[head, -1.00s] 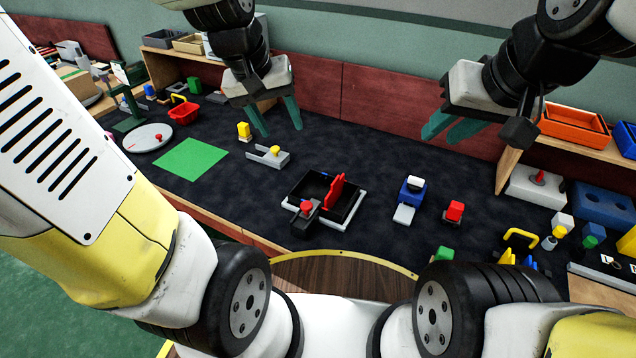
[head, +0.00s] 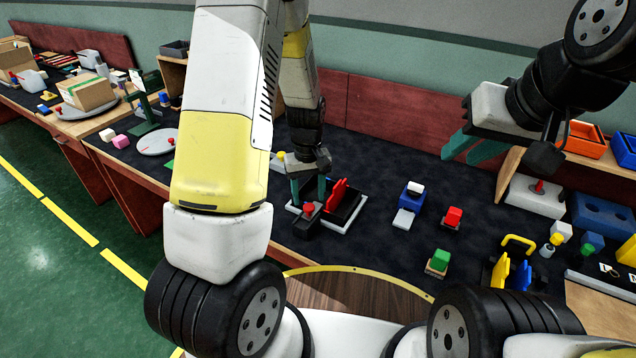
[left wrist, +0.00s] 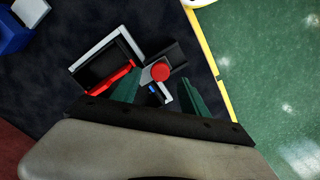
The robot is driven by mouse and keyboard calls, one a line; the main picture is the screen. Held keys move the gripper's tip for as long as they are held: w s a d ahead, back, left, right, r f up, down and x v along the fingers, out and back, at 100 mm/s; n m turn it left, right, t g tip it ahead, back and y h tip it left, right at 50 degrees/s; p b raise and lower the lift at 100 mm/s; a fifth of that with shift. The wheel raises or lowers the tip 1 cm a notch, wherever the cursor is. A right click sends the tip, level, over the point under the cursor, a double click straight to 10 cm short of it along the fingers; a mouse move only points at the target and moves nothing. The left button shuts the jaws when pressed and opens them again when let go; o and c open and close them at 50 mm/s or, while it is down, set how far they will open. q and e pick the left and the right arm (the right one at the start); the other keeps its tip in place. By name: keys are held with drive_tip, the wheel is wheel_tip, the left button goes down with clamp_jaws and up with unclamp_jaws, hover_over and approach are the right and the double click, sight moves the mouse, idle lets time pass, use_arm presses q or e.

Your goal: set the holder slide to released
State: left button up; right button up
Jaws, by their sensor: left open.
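The holder is a black tray with a pale frame (head: 348,226) on the dark bench top. A red upright piece (head: 337,192) stands in it. At its near left corner is a dark block (head: 305,228) with a red round knob (head: 308,208), which looks like the slide. My left gripper (head: 309,198) is open and points down over this knob. In the left wrist view the red knob (left wrist: 160,72) shows between and just beyond the open fingertips (left wrist: 158,92). Contact cannot be told. My right gripper (head: 466,150) is open and empty, raised above the bench.
A blue block with a white top (head: 412,193) and a red block (head: 453,217) stand right of the holder. A green block (head: 438,261) and a yellow handle (head: 518,243) are nearer right. Bench behind the holder is clear.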

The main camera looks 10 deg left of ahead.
sight(309, 206)
use_arm(q)
drive_tip(key=shift+f, duration=1.75)
drive_tip(key=shift+c, duration=0.2)
clamp_jaws()
